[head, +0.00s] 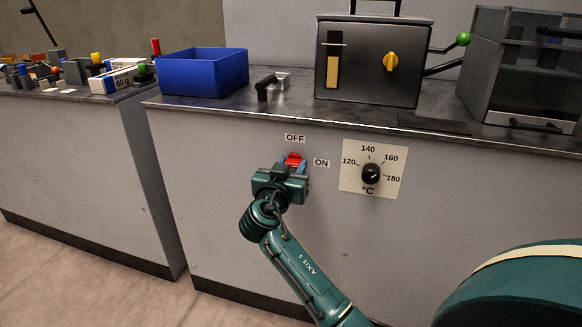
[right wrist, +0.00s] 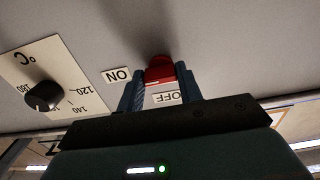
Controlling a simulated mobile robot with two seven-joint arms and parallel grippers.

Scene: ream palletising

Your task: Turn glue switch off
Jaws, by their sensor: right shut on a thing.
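The red glue switch (head: 294,159) is on the grey front panel of the bench, below the OFF label (head: 295,138) and left of the ON label (head: 321,163). My right gripper (head: 292,168) is at the switch, its blue fingers shut on the red knob. In the right wrist view the red switch (right wrist: 159,71) sits between the two fingers, and the OFF label (right wrist: 167,98) also shows between them. The ON label (right wrist: 117,76) is beside the fingers. The gripper partly hides the knob, so its exact turn is hard to tell. My left gripper is not in view.
A temperature dial (head: 370,174) is on the panel right of the switch. On the bench top are a blue bin (head: 203,72), a dark machine box (head: 367,87) with a yellow knob, and a glass-fronted cabinet (head: 522,70). Another bench with small parts stands left.

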